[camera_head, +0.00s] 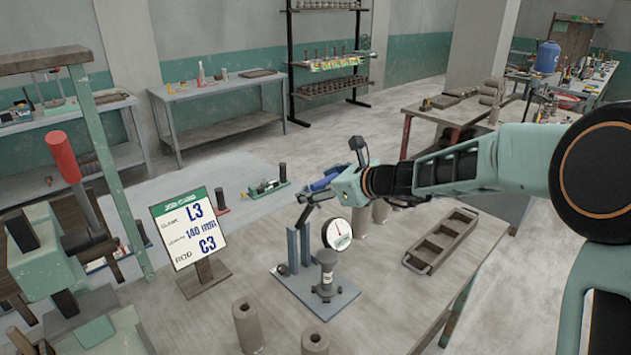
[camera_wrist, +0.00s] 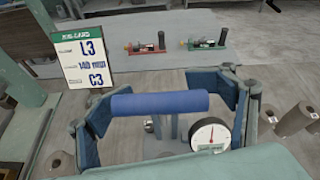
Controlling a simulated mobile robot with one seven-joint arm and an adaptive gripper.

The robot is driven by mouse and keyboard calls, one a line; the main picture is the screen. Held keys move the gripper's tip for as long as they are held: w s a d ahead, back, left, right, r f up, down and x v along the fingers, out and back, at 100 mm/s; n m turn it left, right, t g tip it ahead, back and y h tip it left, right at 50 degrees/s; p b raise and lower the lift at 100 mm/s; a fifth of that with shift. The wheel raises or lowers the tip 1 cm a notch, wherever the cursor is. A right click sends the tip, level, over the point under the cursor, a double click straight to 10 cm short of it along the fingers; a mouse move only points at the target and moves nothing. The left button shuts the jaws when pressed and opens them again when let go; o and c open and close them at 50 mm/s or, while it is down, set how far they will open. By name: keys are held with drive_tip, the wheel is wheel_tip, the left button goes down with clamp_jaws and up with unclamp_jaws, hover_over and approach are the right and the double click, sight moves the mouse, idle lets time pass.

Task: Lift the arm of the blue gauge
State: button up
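The blue gauge stands on a blue-grey base plate (camera_head: 330,301) on the table, with two upright posts (camera_head: 299,246) and a round white dial (camera_head: 337,233). The dial also shows in the wrist view (camera_wrist: 209,135). The blue handle of its arm (camera_wrist: 160,103) lies crosswise between my fingers; it shows in the head view (camera_head: 326,180) beside my gripper (camera_head: 309,195). In the wrist view my gripper (camera_wrist: 168,108) is open, with one finger near each handle end. A gap shows at the right end; contact at the left end is unclear. The arm below the handle is mostly hidden.
A job card (camera_head: 190,231) stands left of the gauge. Clay cylinders (camera_head: 248,325) stand in front, with others behind near my wrist. A grey compartment tray (camera_head: 441,241) lies at the right. A red-handled press (camera_head: 62,157) stands at far left.

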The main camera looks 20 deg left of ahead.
drive_tip(key=o, duration=0.4)
drive_tip(key=shift+r, duration=0.2)
drive_tip(key=shift+o, duration=0.2)
drive_tip(key=v, duration=1.2)
